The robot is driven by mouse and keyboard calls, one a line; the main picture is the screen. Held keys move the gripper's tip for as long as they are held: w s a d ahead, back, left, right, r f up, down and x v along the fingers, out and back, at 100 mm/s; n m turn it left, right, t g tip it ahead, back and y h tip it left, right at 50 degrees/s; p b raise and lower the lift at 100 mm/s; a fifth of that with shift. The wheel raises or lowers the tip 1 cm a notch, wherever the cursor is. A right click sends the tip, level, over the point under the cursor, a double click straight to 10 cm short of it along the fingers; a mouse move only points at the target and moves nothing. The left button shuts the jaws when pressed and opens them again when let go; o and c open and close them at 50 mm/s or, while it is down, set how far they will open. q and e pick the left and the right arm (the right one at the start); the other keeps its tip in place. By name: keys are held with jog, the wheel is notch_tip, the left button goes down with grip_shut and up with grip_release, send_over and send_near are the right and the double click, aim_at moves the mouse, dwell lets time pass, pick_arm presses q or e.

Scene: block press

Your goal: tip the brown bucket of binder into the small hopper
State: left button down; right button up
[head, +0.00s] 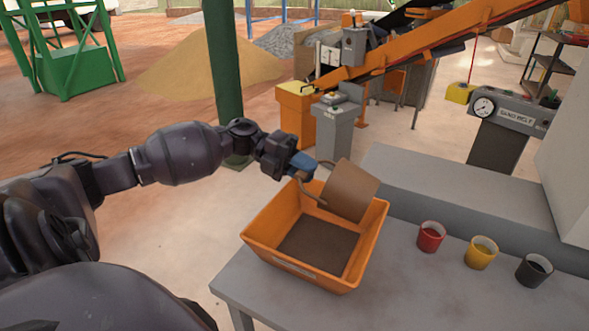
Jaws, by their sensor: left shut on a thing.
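The brown bucket (352,190) is tilted above the far right part of the orange small hopper (262,226). My left gripper (304,164) is shut on the bucket at its handle side, just beyond the hopper's far rim. The bucket's lower edge is at or inside the hopper opening; I cannot tell if it touches. I cannot see inside the bucket. Dark brown material covers the hopper floor. My right gripper is out of view.
The hopper stands on a grey table (400,292). A red cup (431,237), a yellow cup (480,253) and a black cup (534,270) stand to its right. A grey ledge (450,190) runs behind. A green post (223,80) rises beyond my arm.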

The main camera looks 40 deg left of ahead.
aim_at(351, 168)
pick_arm(q)
jog(key=d+r+y+p, duration=0.2)
jog(key=y, duration=0.1)
jog(key=w+d+r+g+y+p, duration=0.1)
jog(key=d+r+y+p, duration=0.1)
jog(key=y, duration=0.1)
jog(key=d+r+g+y+p, duration=0.1)
jog(key=r+y+p, duration=0.1)
jog(key=r, duration=0.1)
jog(key=shift+w+d+y, duration=0.25)
jog(key=shift+d+y, duration=0.15)
jog(key=shift+d+r+y+p, duration=0.15)
jog(key=shift+d+y+p, duration=0.1)
jog(key=shift+y+p, duration=0.2)
jog(key=shift+w+d+r+g+y+p, duration=0.2)
jog(key=shift+d+g+y+p, duration=0.1)
jog(key=shift+d+y, duration=0.25)
jog(key=shift+w+d+r+g+y+p, duration=0.1)
jog(key=shift+d+r+g+y+p, duration=0.15)
jog(key=shift+y, duration=0.35)
jog(key=shift+d+y, duration=0.35)
jog(key=shift+y, duration=0.05)
jog(key=shift+w+d+r+g+y+p, duration=0.15)
jog(key=shift+d+g+y+p, duration=0.35)
jog(key=shift+y, duration=0.6)
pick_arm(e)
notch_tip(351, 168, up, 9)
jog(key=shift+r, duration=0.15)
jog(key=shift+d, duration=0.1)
